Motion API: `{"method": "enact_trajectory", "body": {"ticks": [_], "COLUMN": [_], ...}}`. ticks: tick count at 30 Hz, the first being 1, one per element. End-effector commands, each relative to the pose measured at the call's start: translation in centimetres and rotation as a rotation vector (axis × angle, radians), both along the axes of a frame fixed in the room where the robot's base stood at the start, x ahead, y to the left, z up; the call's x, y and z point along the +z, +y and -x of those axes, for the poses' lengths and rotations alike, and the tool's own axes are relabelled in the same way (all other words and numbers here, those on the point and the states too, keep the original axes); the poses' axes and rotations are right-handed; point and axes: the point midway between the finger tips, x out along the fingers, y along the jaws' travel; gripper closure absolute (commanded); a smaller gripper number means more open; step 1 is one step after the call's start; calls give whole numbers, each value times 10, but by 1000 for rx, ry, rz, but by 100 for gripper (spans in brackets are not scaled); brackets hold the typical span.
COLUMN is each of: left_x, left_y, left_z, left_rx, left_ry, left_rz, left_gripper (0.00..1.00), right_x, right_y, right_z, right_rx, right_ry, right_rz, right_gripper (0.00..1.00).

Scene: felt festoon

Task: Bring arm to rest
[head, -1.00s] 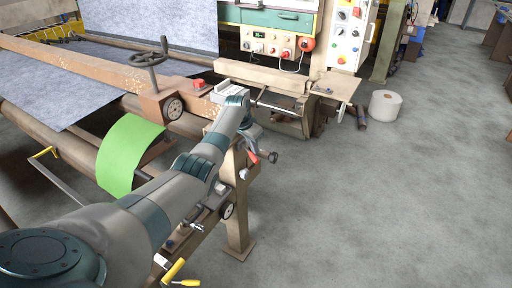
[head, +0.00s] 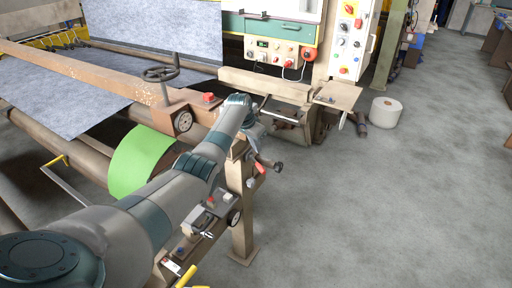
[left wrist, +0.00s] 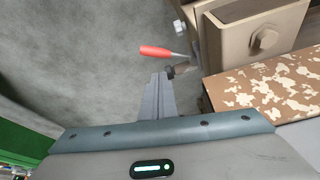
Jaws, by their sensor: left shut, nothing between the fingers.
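My left arm reaches from the lower left of the head view toward the middle, over the front end of the machine. Its left gripper (head: 257,147) shows small beyond the wrist, beside a tan upright post of the frame. In the left wrist view the gripper's grey fingers (left wrist: 159,78) lie together, shut and empty. Their tips appear close to a dark knob (left wrist: 173,72) and below a red handle (left wrist: 155,51) in the picture. I cannot tell whether they touch anything. My right gripper is in neither view.
The machine carries grey felt (head: 62,98), a handwheel (head: 160,72), a red button (head: 208,97) and a green sheet (head: 140,160). A control panel (head: 280,53) stands behind. A white roll (head: 386,112) stands on the floor. The grey floor at right is clear.

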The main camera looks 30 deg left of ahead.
Motion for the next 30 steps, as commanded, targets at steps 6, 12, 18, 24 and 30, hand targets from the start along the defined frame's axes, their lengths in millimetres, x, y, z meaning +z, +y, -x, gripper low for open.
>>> {"method": "enact_trajectory", "body": {"ticks": [6, 12, 18, 24, 30], "left_x": [0, -5, -33, -85, -132], "left_y": [0, -2, -16, -49, -91], "left_z": [0, 2, 20, 62, 124], "left_rx": [0, -3, -19, -49, -82], "left_ry": [-1, 2, 19, 42, 58], "left_rz": [0, -5, -36, -89, -131], "left_gripper": [100, 100, 100, 100, 100], "right_x": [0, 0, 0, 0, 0], "right_y": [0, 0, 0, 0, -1], "right_z": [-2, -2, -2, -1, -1], "right_rx": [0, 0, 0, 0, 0], "right_ry": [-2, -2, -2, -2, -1], "right_rz": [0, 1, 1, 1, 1], "right_gripper": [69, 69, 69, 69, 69]}}
